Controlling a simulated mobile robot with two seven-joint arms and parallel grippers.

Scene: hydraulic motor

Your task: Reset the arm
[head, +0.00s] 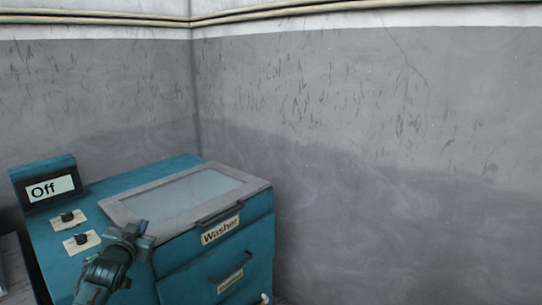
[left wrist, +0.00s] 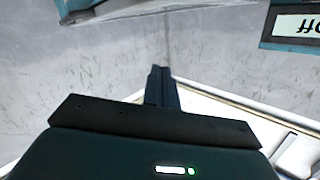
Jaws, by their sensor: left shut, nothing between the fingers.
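My left gripper (head: 142,238) shows in the head view in front of the left part of the teal washer machine, near its front edge. It is shut and empty. In the left wrist view its shut fingers (left wrist: 162,88) point toward the grey wall. The washer (head: 213,257) has a framed glass lid (head: 180,197), which is down. A box on the machine carries a sign reading "Off" (head: 50,190); the sign shows upside down in the left wrist view (left wrist: 298,24). My right gripper is in neither view.
Two dark knobs on pale plates, an upper one (head: 68,217) and a lower one (head: 81,239), sit on the machine's top left of my gripper. A drawer (head: 231,275) below the lid is shut. Grey walls (head: 380,150) stand behind and to the right.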

